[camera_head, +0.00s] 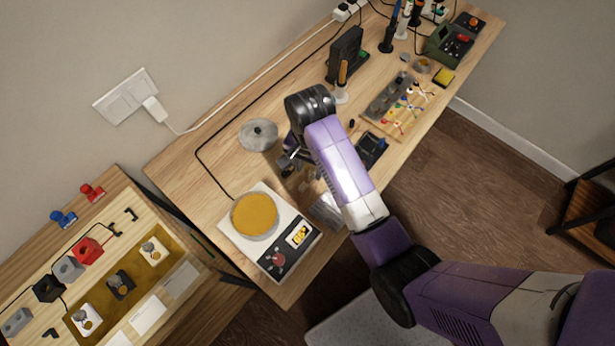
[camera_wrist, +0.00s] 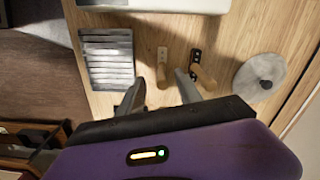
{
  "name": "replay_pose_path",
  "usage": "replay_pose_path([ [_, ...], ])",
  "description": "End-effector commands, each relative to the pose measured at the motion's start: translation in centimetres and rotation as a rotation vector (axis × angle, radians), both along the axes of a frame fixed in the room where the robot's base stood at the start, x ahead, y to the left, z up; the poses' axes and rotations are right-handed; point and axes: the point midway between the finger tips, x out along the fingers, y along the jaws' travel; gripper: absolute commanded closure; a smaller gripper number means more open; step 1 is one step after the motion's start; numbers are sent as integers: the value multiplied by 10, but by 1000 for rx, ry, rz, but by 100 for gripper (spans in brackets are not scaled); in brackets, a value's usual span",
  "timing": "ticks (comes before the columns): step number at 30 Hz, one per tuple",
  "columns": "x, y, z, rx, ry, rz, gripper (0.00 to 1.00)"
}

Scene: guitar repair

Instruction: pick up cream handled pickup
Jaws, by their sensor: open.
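My gripper is open and empty, pointing down at the bench. Just right of the right finger is a second small piece, dark with a tan handle (camera_wrist: 203,76). In the head view my gripper (camera_head: 288,162) is over the bench between the round grey lid and the scale, and my arm partly hides the small pieces there.
A white scale (camera_head: 257,258) with a yellow pan is at the bench's front left. A grey round lid (camera_head: 258,134) lies behind my gripper. A ridged grey tray (camera_wrist: 107,58) is left of the pickup.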

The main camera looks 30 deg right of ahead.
Motion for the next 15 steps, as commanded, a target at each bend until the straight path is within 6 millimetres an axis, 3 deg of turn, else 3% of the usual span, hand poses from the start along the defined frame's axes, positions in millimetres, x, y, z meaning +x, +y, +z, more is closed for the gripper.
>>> replay_pose_path([
  [9, 2, 3, -40, 0, 1, 0, 59],
  [15, 2, 3, -45, 1, -1, 0, 59],
])
